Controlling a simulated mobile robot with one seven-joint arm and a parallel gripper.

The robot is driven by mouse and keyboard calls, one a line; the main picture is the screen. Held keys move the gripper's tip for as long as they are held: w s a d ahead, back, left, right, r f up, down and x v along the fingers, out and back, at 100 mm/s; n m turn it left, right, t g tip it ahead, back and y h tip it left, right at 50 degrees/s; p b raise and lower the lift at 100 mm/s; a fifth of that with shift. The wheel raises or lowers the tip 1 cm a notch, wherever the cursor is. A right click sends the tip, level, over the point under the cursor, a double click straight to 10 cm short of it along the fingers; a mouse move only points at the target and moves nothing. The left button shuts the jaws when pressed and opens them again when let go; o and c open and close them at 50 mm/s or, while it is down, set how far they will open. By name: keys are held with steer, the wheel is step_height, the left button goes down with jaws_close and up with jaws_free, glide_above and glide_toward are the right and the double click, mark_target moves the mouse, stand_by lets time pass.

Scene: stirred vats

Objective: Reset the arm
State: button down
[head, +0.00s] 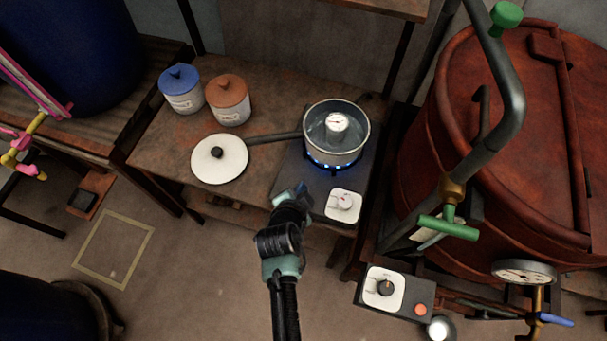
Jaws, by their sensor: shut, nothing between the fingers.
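My gripper (291,192) is at the end of my arm, which reaches up from the bottom middle of the head view. It is shut and empty. It is in front of the burner plate (290,168), left of the white dial (344,205) on the burner's front. I cannot tell whether it touches the plate.
A white lid (219,159), a blue-lidded jar (181,90) and a brown-lidded jar (228,100) stand on the table (155,140). The pot's handle points left. A large rust-red vat (500,130) with pipes and a green valve (449,228) fills the right.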

steer(key=w+r+n+t, duration=0.2)
steer(key=w+r+t, duration=0.15)
steer(key=r, duration=0.95)
steer(key=w+r+n+t, duration=0.15)
steer(key=w+r, duration=0.35)
steer(key=r, duration=0.8)
steer(key=w+r+n+t, duration=0.1)
steer(key=w+r+t, duration=0.3)
steer(key=r, duration=0.9)
steer(key=s+r+n+t+y, duration=0.1)
steer(key=s+r+n+t, duration=0.15)
steer(key=r, duration=0.65)
steer(key=s+r+n+t, duration=0.1)
steer(key=s+r+t, duration=0.15)
steer(key=r, duration=0.65)
steer(key=s+r+n+t+y, duration=0.1)
steer(key=s+r+n+t, duration=0.2)
steer(key=s+r, duration=1)
step_height(320, 180, up, 3)
steer(key=shift+s+d+r+t, duration=0.1)
steer(key=shift+s+d+t, duration=0.2)
steer(key=shift+t, duration=0.4)
steer(key=shift+a, duration=0.1)
